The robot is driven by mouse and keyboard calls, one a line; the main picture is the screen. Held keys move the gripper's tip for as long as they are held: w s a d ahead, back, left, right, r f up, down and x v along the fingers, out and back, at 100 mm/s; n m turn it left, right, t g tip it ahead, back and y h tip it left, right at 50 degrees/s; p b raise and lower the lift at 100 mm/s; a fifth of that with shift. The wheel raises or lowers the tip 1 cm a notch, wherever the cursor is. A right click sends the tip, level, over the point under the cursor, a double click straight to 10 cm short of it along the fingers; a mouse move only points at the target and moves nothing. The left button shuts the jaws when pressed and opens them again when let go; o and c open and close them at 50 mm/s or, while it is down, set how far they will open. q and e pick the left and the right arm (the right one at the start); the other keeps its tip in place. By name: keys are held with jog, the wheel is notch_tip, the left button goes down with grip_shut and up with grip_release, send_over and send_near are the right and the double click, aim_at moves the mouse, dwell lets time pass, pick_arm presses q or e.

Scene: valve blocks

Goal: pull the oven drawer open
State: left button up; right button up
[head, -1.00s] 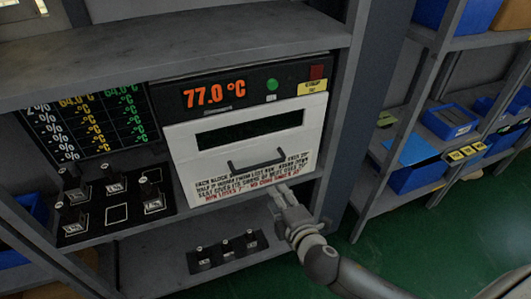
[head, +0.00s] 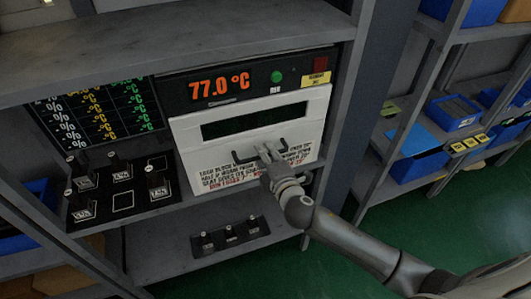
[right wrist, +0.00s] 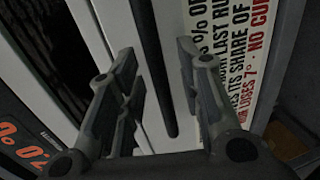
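The oven drawer (head: 305,112) is a white front panel with a dark window slot and printed text along its lower part. It looks closed under the black panel reading 77.0 °C. Its dark bar handle (head: 241,156) is partly hidden behind my right gripper (head: 266,150). In the right wrist view, my right gripper (right wrist: 160,85) is open, its two fingers on either side of the dark handle bar (right wrist: 153,60). A gap shows between the bar and each finger. My left gripper is not in view.
The oven sits in a grey shelf (head: 180,40). Black valve blocks (head: 122,172) stand on the shelf to its left. A small black block with knobs (head: 230,236) lies on the lower shelf. Blue bins (head: 418,168) fill the right rack; green floor lies between.

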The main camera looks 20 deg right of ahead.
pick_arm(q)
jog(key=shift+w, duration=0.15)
pick_arm(e)
jog(key=shift+w+f, duration=0.1)
jog(key=shift+w, duration=0.15)
grip_shut()
